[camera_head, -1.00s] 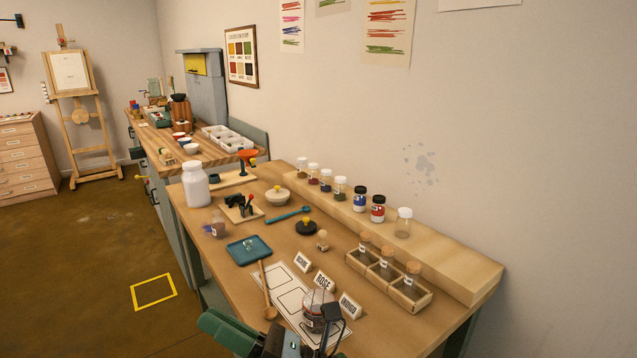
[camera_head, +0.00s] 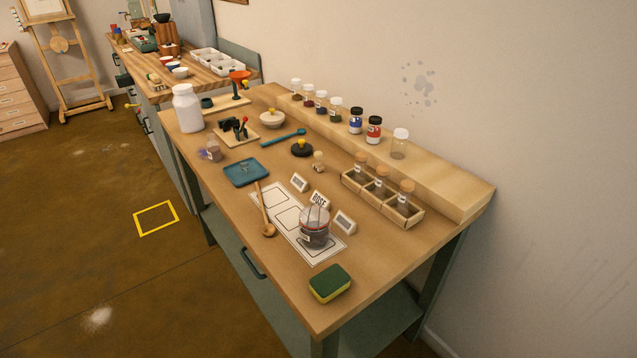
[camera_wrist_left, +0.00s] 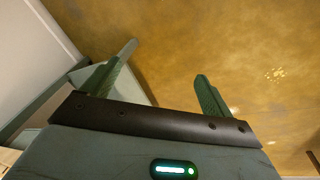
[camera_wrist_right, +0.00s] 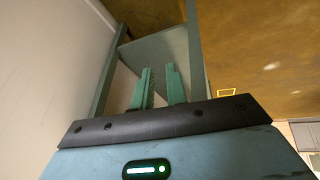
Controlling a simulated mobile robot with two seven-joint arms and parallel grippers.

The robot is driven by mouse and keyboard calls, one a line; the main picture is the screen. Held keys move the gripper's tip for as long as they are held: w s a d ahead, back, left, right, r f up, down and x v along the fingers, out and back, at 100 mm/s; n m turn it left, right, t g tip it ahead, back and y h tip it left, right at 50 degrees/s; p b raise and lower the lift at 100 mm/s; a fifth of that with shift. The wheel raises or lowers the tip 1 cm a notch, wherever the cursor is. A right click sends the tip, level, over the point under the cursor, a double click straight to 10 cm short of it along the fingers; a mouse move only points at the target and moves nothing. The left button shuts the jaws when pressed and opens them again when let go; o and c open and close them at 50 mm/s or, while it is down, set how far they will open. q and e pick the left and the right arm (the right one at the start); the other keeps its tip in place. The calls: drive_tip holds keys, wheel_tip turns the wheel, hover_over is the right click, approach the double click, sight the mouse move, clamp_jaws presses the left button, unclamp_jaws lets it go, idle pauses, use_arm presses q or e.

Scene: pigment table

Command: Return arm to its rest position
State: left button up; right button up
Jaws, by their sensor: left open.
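My left gripper (camera_wrist_left: 165,72) is open and empty in the left wrist view, with its green fingers wide apart above the brown floor. My right gripper (camera_wrist_right: 159,76) shows in the right wrist view with its fingers a narrow gap apart and nothing between them. A green table frame shows behind it. Neither arm shows in the head view. A jar of dark reddish contents (camera_head: 314,228) stands upright on the white outlined mat (camera_head: 268,202), by the ROSE card (camera_head: 320,200). No gripper touches it.
The wooden table (camera_head: 330,295) holds a green and yellow sponge (camera_head: 330,283), a wooden spoon (camera_head: 265,215), a blue tray (camera_head: 246,172) and a divided box (camera_head: 352,182) with corked vials. Several jars line the back ledge (camera_head: 450,190). The floor left of the table is open.

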use_arm(q)
drive_tip(key=s+a+m+g+y, duration=0.1)
drive_tip(key=s+a+m, duration=0.2)
drive_tip(key=s, duration=0.1)
use_arm(e)
drive_tip(key=s+d+m+g, duration=0.3)
drive_tip(key=s+g, duration=0.2)
drive_tip(key=s, duration=0.9)
use_arm(q)
drive_tip(key=w+d+f+t+h+p, duration=0.1)
drive_tip(key=w+d+f+t+p, duration=0.1)
drive_tip(key=w+f+t, duration=0.3)
drive_tip(key=shift+w+d+f+t+h, duration=0.3)
drive_tip(key=shift+w+d+t, duration=0.3)
drive_tip(key=shift+w+t, duration=1.15)
use_arm(e)
drive_tip(key=w+a+f+t+y, duration=0.1)
drive_tip(key=w+a+f+t, duration=0.1)
drive_tip(key=w+f+t, duration=0.4)
drive_tip(key=shift+w+a+f+t+y, duration=0.4)
drive_tip(key=shift+w+t, duration=0.9)
drive_tip(key=shift+w, duration=0.15)
